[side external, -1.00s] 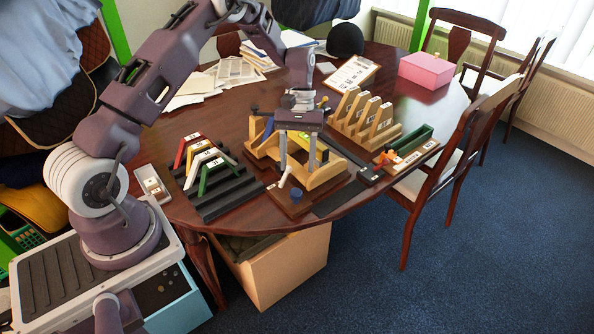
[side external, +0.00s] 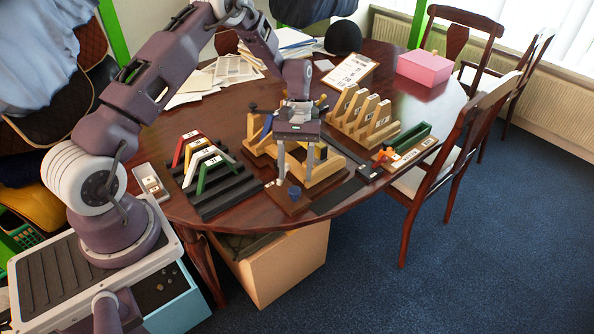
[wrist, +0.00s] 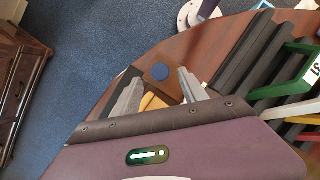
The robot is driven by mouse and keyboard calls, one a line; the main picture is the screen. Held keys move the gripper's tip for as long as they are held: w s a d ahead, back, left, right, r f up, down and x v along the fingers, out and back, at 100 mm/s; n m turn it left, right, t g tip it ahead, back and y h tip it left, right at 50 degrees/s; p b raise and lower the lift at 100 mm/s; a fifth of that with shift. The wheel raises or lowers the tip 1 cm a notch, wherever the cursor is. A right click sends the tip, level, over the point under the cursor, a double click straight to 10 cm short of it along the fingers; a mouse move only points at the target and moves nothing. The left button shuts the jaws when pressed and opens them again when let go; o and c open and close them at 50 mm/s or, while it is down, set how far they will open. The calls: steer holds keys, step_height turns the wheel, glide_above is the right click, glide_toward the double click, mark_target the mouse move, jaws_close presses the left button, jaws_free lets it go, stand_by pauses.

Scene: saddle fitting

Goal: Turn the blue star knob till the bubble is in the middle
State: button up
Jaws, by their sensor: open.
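The blue star knob (side external: 294,191) sits on a brown wooden base (side external: 284,203) near the table's front edge. In the wrist view the knob (wrist: 160,72) is a small blue disc, too small to make out its points. My gripper (side external: 295,178) is open, fingers pointing down, just above and around the knob. In the wrist view the knob lies between the two grey fingertips (wrist: 160,78), and I see no clear contact. A wooden frame (side external: 325,175) stands behind the fingers, partly hidden by my gripper. I cannot make out the bubble in either view.
A dark stepped rack (side external: 222,191) with red, white and green saddles stands left. A dark strip (side external: 337,198) lies right of the base.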

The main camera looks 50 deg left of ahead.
mark_target(295, 189)
steer(key=x, duration=0.4)
jaws_close()
steer(key=shift+w+m+y, duration=0.1)
steer(key=shift+m+y, duration=0.2)
steer(key=shift+m, duration=0.4)
jaws_free()
steer(key=v, duration=0.7)
